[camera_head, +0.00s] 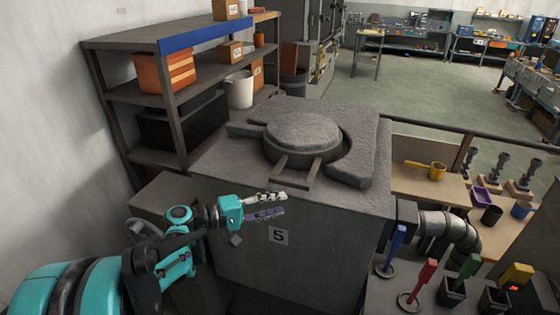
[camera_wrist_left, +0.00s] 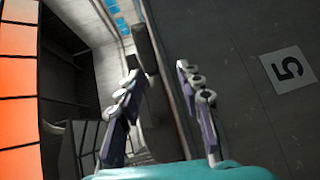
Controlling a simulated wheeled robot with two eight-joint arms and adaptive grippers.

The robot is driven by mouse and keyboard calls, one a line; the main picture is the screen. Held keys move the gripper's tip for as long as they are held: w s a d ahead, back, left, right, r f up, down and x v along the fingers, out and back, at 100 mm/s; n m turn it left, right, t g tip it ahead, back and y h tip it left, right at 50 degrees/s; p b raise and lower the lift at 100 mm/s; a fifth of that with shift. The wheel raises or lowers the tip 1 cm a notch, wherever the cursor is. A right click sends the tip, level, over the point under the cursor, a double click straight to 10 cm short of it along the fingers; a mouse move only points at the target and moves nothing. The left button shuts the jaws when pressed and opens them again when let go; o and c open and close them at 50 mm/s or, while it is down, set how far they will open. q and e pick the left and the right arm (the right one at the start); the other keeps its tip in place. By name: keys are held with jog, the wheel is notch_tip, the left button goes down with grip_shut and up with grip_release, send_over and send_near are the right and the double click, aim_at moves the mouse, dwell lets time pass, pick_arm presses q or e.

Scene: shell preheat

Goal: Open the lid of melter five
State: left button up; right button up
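Melter five (camera_head: 295,240) is a grey block with a plate marked 5 (camera_head: 278,236) on its front. Its round grey lid (camera_head: 303,129) lies in the opening on top, with a bracket-like handle (camera_head: 295,172) reaching toward the front edge. My left gripper (camera_head: 285,204) is in front of the melter's front face, below the top edge and left of the handle, apart from the lid. In the left wrist view its two fingers (camera_wrist_left: 155,88) stand apart with nothing between them. The number plate (camera_wrist_left: 288,68) is also there at the right. My right gripper is not in view.
A shelf unit (camera_head: 168,45) with boxes and a white bucket (camera_head: 239,90) stands behind the melter at the left. At the right are a metal pipe (camera_head: 440,222), coloured-handled tools (camera_head: 396,245) and a bench with a yellow ladle (camera_head: 436,170). A dark rail runs behind.

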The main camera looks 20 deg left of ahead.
aim_at(285, 184)
pick_arm(q)
jog(key=shift+t+h, duration=0.5)
jog(key=shift+h, duration=0.1)
jog(key=a+r, duration=0.1)
jog(key=w+a+r, duration=0.1)
jog(key=a+r, duration=0.1)
jog(key=shift+w+a+r+p, duration=0.1)
jog(key=shift+w+r+p, duration=0.05)
jog(key=shift+p, duration=0.25)
jog(key=x, duration=0.7)
jog(key=shift+w+b, duration=0.1)
jog(key=shift+b, duration=0.2)
grip_shut()
